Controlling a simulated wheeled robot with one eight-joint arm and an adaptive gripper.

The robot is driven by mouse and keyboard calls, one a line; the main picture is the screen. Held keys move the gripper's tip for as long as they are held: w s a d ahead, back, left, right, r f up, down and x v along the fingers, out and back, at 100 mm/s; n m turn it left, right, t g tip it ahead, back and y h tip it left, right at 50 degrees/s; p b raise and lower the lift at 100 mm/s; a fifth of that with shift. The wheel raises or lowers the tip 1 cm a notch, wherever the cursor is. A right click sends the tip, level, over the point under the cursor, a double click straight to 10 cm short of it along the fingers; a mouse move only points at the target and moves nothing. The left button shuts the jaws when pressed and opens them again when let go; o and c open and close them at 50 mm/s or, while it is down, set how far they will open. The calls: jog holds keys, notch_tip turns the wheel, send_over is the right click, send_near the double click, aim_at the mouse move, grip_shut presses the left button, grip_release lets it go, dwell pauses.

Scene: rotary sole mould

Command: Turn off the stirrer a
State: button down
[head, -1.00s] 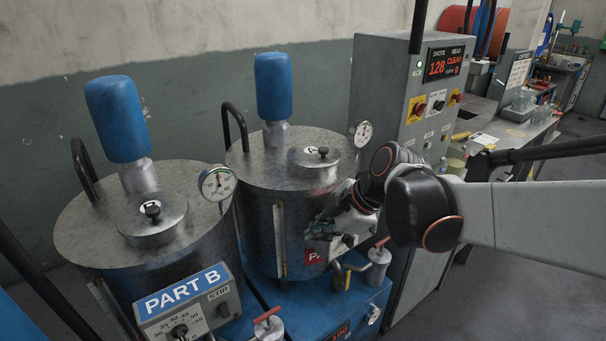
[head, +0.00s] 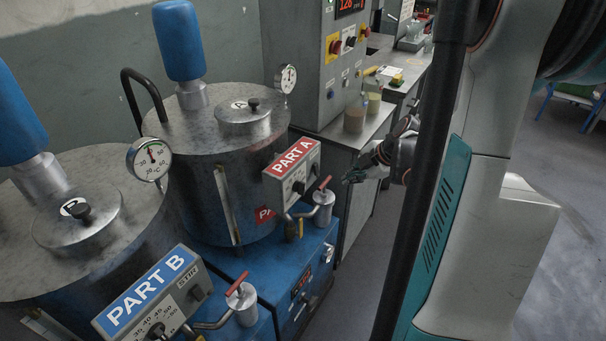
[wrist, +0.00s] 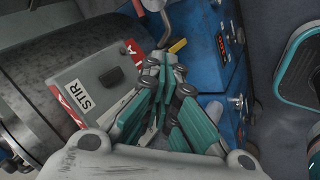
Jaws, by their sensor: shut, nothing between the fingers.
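The PART A control box (head: 281,188) hangs on the front of tank A (head: 205,140), with a red label. It carries a dark knob (head: 298,187) and a small dark switch (head: 314,169). In the wrist view the box shows a STIR label (wrist: 79,95) beside a black rocker switch (wrist: 111,76); which way it is tipped is unclear. My gripper (head: 351,177) is shut and empty, to the right of the box and apart from it. In the wrist view its teal fingers (wrist: 163,72) meet to the right of the switch.
A red-handled valve (head: 323,200) stands just below the PART A box, above the blue base (head: 262,265). The PART B box (head: 150,292) is at lower left. A grey cabinet (head: 300,70) and a bench with jars (head: 355,117) stand behind. Grey floor is open at right.

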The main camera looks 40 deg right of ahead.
aim_at(316, 169)
jog(key=shift+s+d+f, duration=0.25)
jog(key=shift+d+f, duration=0.05)
jog(key=shift+d, duration=0.15)
jog(key=shift+s+d+f, duration=0.2)
jog(key=shift+d+f, duration=0.05)
jog(key=shift+d, duration=0.2)
jog(key=w+a+f+b, duration=0.1)
jog(key=w+a, duration=0.2)
jog(key=w, duration=0.5)
jog(key=shift+a+f, duration=0.2)
jog(key=shift+f, duration=0.2)
dwell(0.9)
jog(key=shift+w+a+f+b, duration=0.1)
jog(key=shift+w+a+b, duration=0.05)
jog(key=shift+w+b, duration=0.2)
jog(key=shift+w+a, duration=0.15)
jog(key=shift+w, duration=0.2)
dwell(0.7)
jog(key=shift+s, duration=0.1)
jog(key=shift+s+d, duration=0.3)
jog(key=shift+s, duration=0.35)
